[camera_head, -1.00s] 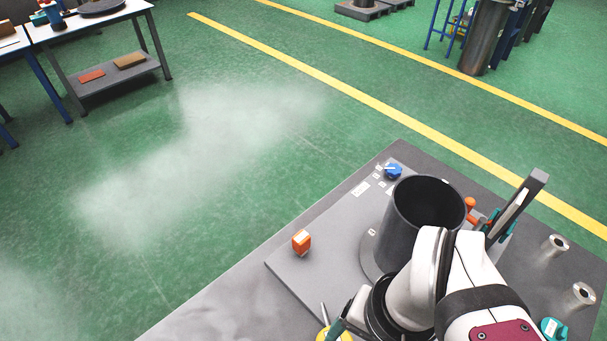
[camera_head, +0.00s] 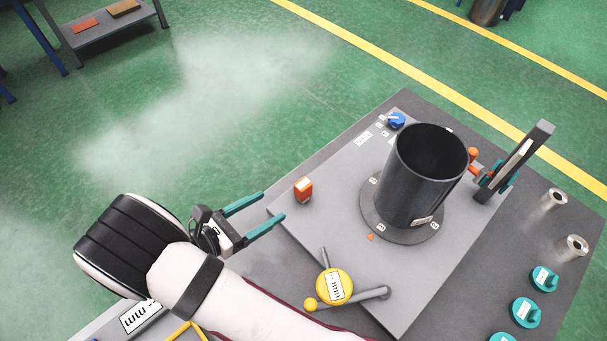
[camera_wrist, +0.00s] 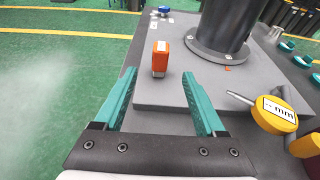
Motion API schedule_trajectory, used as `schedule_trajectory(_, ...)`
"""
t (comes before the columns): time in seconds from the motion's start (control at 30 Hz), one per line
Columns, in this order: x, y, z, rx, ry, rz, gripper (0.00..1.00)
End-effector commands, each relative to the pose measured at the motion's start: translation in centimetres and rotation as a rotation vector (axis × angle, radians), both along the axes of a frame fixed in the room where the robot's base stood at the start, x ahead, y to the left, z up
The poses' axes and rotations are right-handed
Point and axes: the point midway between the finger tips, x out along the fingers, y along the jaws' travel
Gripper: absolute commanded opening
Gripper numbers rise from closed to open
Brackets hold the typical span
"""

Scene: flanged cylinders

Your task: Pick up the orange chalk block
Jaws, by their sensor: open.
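The orange chalk block (camera_head: 303,189) stands upright near the left edge of the grey plate (camera_head: 345,215), with a pale label on top. In the wrist view the orange chalk block (camera_wrist: 160,58) is beyond the fingertips, roughly centred between them. My gripper (camera_head: 264,212) is open and empty, with two teal fingers pointing toward the block from the left and front. My gripper in the wrist view (camera_wrist: 160,78) shows a clear gap between its fingers. Nothing hides the block.
A dark flanged cylinder (camera_head: 422,180) stands right of the block. A yellow dial gauge (camera_head: 334,286) with a rod lies at the plate's front. A blue knob (camera_head: 396,120) is at the far corner. Teal round pieces (camera_head: 525,312) line the right side.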

Motion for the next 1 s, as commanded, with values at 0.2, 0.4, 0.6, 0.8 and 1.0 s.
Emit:
schedule_trajectory(0.2, 3.6, -3.8, -1.6, 0.001, 0.002, -0.007, 0.73)
schedule_trajectory(0.4, 5.6, -5.9, -2.6, 0.002, 0.002, -0.008, 0.73)
schedule_trajectory(0.6, 7.8, -7.9, -3.5, 0.003, 0.001, -0.006, 0.73)
schedule_trajectory(0.8, 7.9, -8.0, -3.6, 0.003, 0.001, -0.005, 0.73)
schedule_trajectory(1.0, 7.9, -8.0, -3.5, 0.004, 0.000, -0.005, 0.40)
